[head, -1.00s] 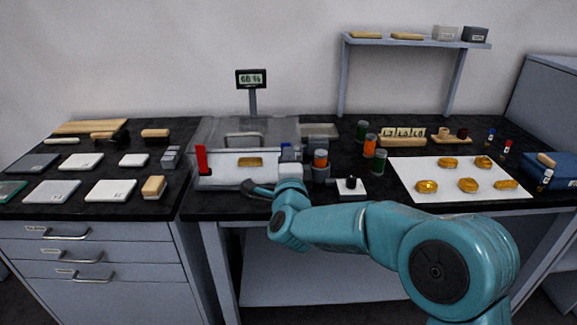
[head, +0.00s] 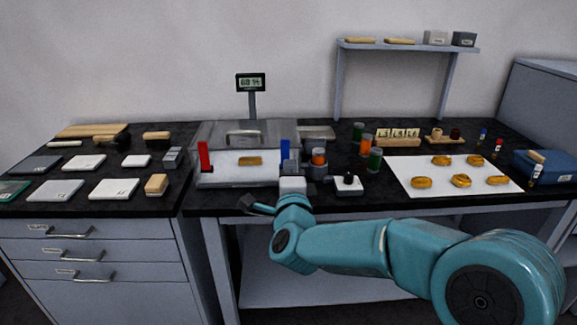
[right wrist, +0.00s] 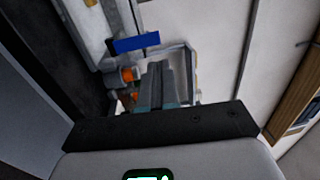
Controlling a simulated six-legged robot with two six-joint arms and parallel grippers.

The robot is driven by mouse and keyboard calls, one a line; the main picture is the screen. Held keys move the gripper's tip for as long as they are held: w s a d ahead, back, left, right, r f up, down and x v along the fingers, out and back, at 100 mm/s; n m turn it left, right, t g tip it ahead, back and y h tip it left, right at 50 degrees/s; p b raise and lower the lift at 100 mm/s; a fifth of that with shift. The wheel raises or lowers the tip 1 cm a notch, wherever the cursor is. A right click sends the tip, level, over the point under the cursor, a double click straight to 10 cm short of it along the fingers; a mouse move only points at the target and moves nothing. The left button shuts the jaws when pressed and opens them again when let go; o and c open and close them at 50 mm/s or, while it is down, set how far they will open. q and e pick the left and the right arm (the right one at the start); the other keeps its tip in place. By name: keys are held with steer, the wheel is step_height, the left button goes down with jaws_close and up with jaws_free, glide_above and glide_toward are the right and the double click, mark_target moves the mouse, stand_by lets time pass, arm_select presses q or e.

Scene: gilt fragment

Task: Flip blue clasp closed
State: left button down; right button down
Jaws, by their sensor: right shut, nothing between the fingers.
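The blue clasp (head: 285,151) stands upright at the right front corner of the clear-topped case (head: 222,180). It shows as a blue bar in the right wrist view (right wrist: 136,42). A red clasp (head: 203,156) stands upright at the case's left front corner. A gold fragment (head: 250,161) lies inside the case. My right gripper (head: 256,205) is in front of the bench edge, below the case front and apart from the clasp. Its fingers (right wrist: 160,75) are together and empty in the right wrist view, pointing toward the clasp area. My left gripper is not visible.
Orange and green jars (head: 319,157) stand right of the case, with a white block with a black knob (head: 347,184) nearby. A white sheet (head: 400,165) holds several gold pieces. A display (head: 251,82) stands behind the case. Pale tiles lie at left.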

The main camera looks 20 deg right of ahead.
steer(key=v, duration=0.5)
steer(key=shift+s+a+r, duration=0.1)
steer(key=shift+s+r, duration=0.25)
steer(key=shift+s, duration=0.05)
